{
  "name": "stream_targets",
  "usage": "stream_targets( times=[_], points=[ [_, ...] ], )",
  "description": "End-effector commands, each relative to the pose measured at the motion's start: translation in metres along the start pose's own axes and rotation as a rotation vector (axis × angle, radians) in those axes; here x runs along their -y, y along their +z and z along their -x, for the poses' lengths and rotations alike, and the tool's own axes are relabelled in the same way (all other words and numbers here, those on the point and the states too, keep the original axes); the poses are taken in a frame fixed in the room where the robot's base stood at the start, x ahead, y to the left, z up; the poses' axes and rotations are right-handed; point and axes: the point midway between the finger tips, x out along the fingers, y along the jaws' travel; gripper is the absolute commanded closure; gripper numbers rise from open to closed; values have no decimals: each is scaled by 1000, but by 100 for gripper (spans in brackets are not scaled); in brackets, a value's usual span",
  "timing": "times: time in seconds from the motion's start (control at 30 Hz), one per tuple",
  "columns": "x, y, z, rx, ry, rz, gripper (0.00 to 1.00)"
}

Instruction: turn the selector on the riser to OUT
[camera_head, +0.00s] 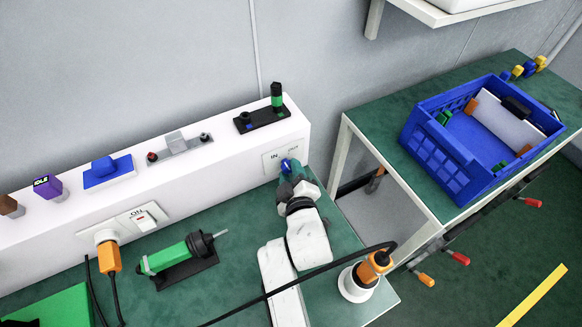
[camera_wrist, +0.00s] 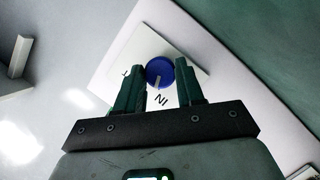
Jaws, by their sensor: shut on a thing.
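The selector is a round blue knob (camera_head: 286,165) on a white plate (camera_head: 271,161) at the right end of the riser's (camera_head: 220,160) front face. IN is printed left of the knob and OUT right of it. In the wrist view the knob (camera_wrist: 159,71) has a pale mark at its lower edge, pointing roughly toward the IN lettering. My gripper (camera_head: 290,172) is at the plate, its dark green fingers (camera_wrist: 160,80) on either side of the knob, shut on it. In the head view the gripper partly hides the knob; the OUT label is largely hidden in the wrist view.
On the riser stand a black base with a green post (camera_head: 277,97), a grey block fixture (camera_head: 175,143) and a blue block (camera_head: 103,168). A green tool (camera_head: 175,258) lies left of my arm. An orange-plugged cable (camera_head: 370,268) crosses in front. A blue crate (camera_head: 425,150) is on the right table.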

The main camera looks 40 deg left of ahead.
Motion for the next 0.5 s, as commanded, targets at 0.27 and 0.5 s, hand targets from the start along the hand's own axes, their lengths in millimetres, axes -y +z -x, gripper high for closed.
stream_targets(
  times=[0.27, 0.5],
  points=[
    [-7, -1, 2, 5, -95, -231, 93],
    [-3, 3, 0, 1, -181, -440, 93]
  ],
)
